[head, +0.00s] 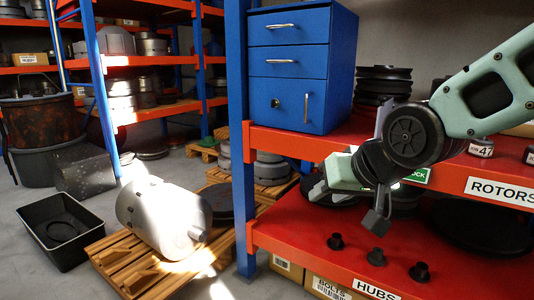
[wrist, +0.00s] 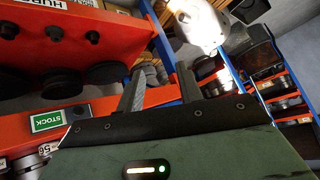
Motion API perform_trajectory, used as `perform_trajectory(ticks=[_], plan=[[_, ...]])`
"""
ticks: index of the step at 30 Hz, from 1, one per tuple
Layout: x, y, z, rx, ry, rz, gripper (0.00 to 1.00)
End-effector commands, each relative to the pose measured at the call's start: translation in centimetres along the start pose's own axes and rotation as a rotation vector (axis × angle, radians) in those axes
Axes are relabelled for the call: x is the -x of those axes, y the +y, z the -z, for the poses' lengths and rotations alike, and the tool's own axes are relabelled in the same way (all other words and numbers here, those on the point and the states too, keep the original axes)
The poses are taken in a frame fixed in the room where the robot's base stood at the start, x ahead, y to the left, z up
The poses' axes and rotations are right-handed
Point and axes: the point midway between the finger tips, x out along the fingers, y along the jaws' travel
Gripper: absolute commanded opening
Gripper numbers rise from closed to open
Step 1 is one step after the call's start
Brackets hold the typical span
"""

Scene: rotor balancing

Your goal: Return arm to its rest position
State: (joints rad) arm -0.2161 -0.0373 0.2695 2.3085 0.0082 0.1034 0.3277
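My arm (head: 490,95) reaches in from the right of the head view, bent at a dark joint in front of the red shelving. My gripper (head: 343,172) is at its end, in front of the gap between the two red shelves. In the wrist view my gripper (wrist: 160,78) has its two grey fingers apart, with nothing held between them. The fingertips are partly hard to make out in the head view. No marker of the rest position is visible.
The lower red shelf (head: 330,272) holds several small dark hubs (head: 376,257) and black discs. A blue drawer cabinet (head: 300,65) stands on the upper shelf. A white cylinder (head: 163,218) lies on a wooden pallet, beside a black bin (head: 65,230).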

Motion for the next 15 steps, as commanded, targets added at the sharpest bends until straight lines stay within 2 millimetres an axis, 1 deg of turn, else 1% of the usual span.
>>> perform_trajectory(ticks=[1,2,3,6,8,9,12,14,15], plan=[[0.3,-0.8,-3.6,0.062,-0.101,-0.003,0.36],[0.6,-1.0,-5.6,0.096,-0.158,-0.007,0.36],[1.0,-1.2,-8.1,0.141,-0.231,-0.009,0.36],[2.4,-1.4,-13.4,0.244,-0.393,-0.012,0.36],[3.4,-1.4,-16.2,0.3,-0.479,-0.012,0.36],[4.1,-1.3,-18.0,0.337,-0.536,-0.011,0.36],[6.0,-0.8,-21.9,0.422,-0.667,-0.008,0.36],[7.3,-0.4,-24.0,0.474,-0.744,-0.004,0.36],[8.4,-0.5,-23.8,0.487,-0.765,-0.003,0.36]])
